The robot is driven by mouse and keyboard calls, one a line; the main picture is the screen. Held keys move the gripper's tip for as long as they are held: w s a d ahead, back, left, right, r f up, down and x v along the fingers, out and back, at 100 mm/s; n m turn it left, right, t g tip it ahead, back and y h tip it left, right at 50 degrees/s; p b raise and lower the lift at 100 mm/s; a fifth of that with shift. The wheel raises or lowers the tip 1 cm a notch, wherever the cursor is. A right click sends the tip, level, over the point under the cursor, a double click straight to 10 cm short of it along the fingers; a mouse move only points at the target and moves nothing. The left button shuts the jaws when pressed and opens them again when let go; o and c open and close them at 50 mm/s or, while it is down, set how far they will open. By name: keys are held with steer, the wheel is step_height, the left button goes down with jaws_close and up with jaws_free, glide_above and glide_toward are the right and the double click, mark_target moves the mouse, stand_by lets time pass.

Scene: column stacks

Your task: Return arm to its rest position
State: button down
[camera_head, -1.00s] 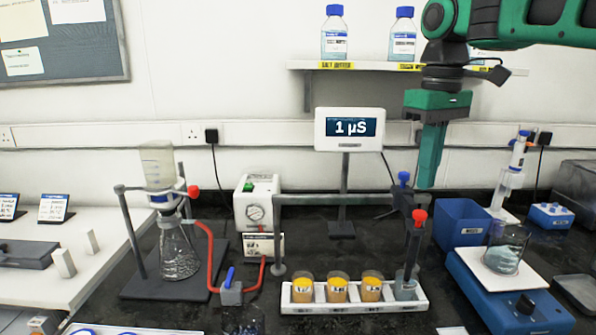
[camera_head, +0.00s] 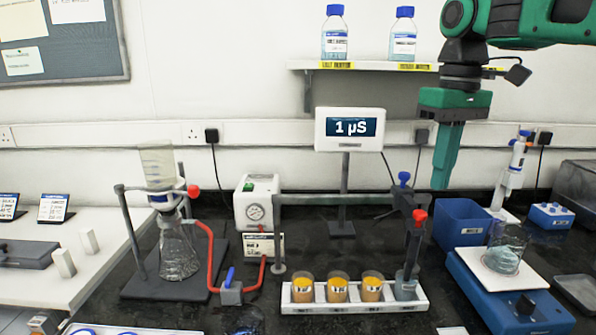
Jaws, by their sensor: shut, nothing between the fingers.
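My gripper (camera_head: 441,184) is at the upper right, green, pointing down and shut with nothing in it. It hangs in the air above the blue bin (camera_head: 460,224), in front of the back wall. My green arm reaches in from the top right edge and crosses the right end of the shelf in the picture. The gripper appears apart from everything on the bench.
A meter display reading 1 µS (camera_head: 348,128) stands left of my gripper. Below are a white rack (camera_head: 330,308) with several cups and a probe arm with a red knob (camera_head: 420,216). A blue stirrer (camera_head: 500,290) bears a beaker (camera_head: 503,250). Bottles (camera_head: 334,36) stand on the shelf.

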steer(key=s+d+f+m, duration=0.5)
steer(key=s+d+f, duration=0.2)
steer(key=s+f, duration=0.4)
steer(key=s+d+f+m, duration=0.6)
steer(key=s+d+f, duration=0.2)
steer(key=s+f, duration=0.3)
step_height(320, 180, down, 2)
steer(key=shift+s+f, duration=0.1)
steer(key=shift+s, duration=0.1)
steer(key=shift+d, duration=0.1)
steer(key=shift+w+f, duration=0.2)
steer(key=shift+w, duration=0.4)
